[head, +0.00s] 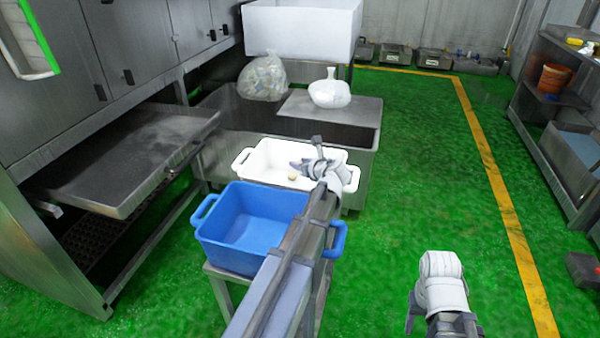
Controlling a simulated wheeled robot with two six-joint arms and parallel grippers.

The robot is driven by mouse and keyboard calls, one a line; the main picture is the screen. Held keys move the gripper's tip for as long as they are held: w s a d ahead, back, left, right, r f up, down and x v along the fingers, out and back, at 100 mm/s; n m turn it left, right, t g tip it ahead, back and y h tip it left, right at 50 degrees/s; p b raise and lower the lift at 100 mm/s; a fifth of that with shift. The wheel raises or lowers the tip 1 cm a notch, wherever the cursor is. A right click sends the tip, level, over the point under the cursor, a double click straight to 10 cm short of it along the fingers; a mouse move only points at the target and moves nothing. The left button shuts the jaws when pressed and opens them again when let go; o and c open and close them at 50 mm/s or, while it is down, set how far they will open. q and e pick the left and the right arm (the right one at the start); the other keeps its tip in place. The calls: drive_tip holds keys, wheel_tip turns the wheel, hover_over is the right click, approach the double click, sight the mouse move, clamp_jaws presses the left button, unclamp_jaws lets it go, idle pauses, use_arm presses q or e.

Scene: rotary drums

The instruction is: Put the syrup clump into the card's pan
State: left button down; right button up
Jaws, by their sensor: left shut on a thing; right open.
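My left gripper (301,165) is over the white pan (260,157), its fingers pointing left and shut. A small pale tan lump, which looks like the syrup clump (292,175), shows right at its fingertips, inside the pan's outline. I cannot tell how far it is above the pan's floor. The blue pan (238,235) stands in front of the white one and looks empty; my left arm covers part of its right side. No card can be made out on either pan. My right gripper (411,322) is open and empty at the lower right, over the floor.
A metal stand (222,292) carries the blue pan. A steel tray shelf (130,160) juts out at left.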

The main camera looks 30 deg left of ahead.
use_arm(q)
drive_tip(key=shift+f+b, duration=0.35)
drive_tip(key=shift+f, duration=0.55)
use_arm(e)
drive_tip(key=shift+f, duration=0.9)
use_arm(q)
drive_tip(key=shift+f+b, duration=0.65)
drive_tip(key=shift+c, duration=2.2)
unclamp_jaws()
drive_tip(key=shift+r+p, duration=1)
drive_tip(key=p+v, duration=0.4)
drive_tip(key=v, duration=0.7)
drive_tip(key=shift+s+d, duration=0.25)
drive_tip(key=shift+d, duration=0.1)
use_arm(e)
wheel_tip(320, 180, up, 5)
drive_tip(key=shift+r, duration=0.1)
